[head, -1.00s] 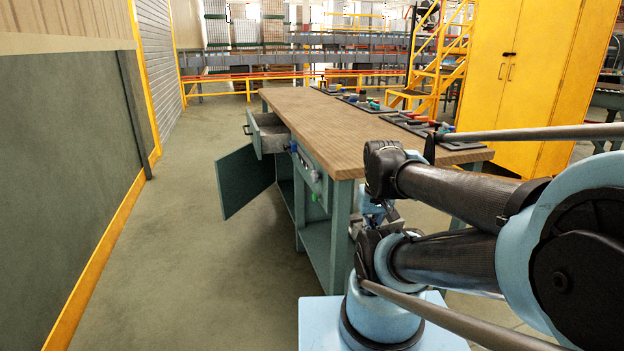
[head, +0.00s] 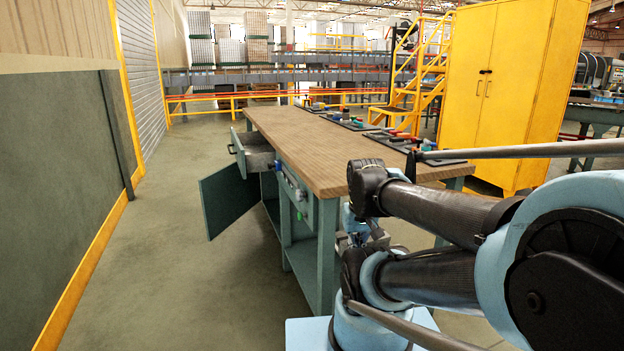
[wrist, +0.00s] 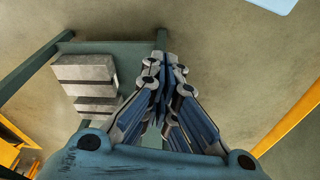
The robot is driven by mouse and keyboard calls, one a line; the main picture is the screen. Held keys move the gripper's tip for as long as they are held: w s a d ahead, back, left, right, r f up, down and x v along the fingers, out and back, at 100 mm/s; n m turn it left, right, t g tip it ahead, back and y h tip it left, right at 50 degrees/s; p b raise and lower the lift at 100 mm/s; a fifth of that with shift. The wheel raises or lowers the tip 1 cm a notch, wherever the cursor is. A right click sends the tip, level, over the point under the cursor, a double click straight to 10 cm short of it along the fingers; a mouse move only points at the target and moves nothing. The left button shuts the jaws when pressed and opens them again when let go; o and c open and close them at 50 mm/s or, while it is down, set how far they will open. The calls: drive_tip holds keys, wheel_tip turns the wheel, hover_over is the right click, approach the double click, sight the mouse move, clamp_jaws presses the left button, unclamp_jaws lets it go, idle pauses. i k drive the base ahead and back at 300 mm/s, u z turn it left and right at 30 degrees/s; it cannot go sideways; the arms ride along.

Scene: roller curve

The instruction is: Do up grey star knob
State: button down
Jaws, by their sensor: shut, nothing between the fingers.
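My gripper (wrist: 163,78) is shut and empty in the wrist view, its blue and grey fingers together over the bench's green frame and the floor. In the head view it is mostly hidden by my arm. The wooden-topped green workbench (head: 300,135) stands ahead. On its side below the top is a panel with small fittings (head: 291,183), one blue, one green and some grey. They are too small for me to tell which is the grey star knob. No knob shows in the wrist view.
An open drawer (head: 256,160) and an open cabinet door (head: 229,197) stick out from the bench's left side. Grey blocks (wrist: 85,75) lie on a green shelf in the wrist view. Tool trays (head: 350,122) line the bench top. The floor (head: 165,250) at left is clear.

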sight(299, 194)
drive_tip(key=z, duration=0.5)
drive_tip(key=k, duration=1.8)
drive_tip(key=u, duration=0.95)
drive_tip(key=i, duration=1)
drive_tip(key=z, duration=0.05)
